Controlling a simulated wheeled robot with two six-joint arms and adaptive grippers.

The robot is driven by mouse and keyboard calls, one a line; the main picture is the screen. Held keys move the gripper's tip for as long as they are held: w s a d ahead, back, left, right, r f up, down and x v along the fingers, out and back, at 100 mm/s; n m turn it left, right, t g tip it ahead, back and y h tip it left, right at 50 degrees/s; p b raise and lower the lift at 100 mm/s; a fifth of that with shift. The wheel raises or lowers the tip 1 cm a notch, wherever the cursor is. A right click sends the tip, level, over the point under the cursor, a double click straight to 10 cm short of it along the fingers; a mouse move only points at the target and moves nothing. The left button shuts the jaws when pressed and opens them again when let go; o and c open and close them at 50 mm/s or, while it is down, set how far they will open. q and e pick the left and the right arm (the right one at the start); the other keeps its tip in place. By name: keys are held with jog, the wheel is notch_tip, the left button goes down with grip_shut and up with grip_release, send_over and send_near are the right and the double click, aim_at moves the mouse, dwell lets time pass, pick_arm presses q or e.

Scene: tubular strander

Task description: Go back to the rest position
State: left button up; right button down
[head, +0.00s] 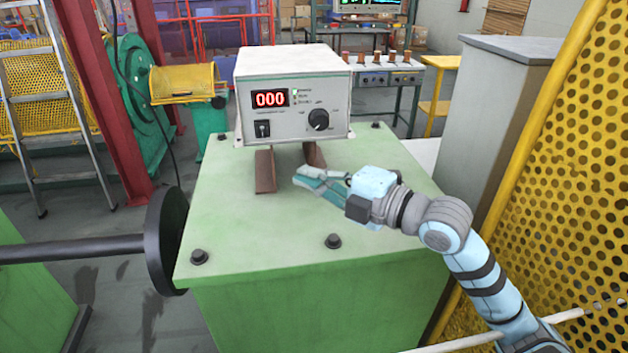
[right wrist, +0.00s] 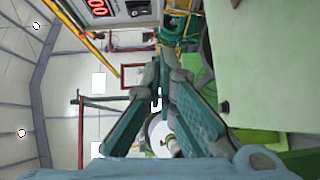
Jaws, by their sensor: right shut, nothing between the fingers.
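My right gripper (head: 310,181) reaches in from the right over the green machine block (head: 270,255), in front of the control box. It is shut and empty; in the right wrist view its teal fingers (right wrist: 158,75) come together at the tips. The white control box (head: 292,75) stands on brown supports on the block, its red display reading 000. A small light beside the display is lit green, and a black knob and a black switch sit on its face. Part of the box also shows in the right wrist view (right wrist: 125,12). My left gripper is not in view.
A black flange on a shaft (head: 166,240) stands left of the block. Bolts (head: 333,241) stick up from the block top. A yellow perforated guard (head: 570,150) and a grey cabinet (head: 490,110) bound the right side. A ladder (head: 45,105) stands at the left.

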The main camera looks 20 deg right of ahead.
jog(key=shift+s+r, duration=0.1)
jog(key=shift+s, duration=0.2)
jog(key=shift+w, duration=0.1)
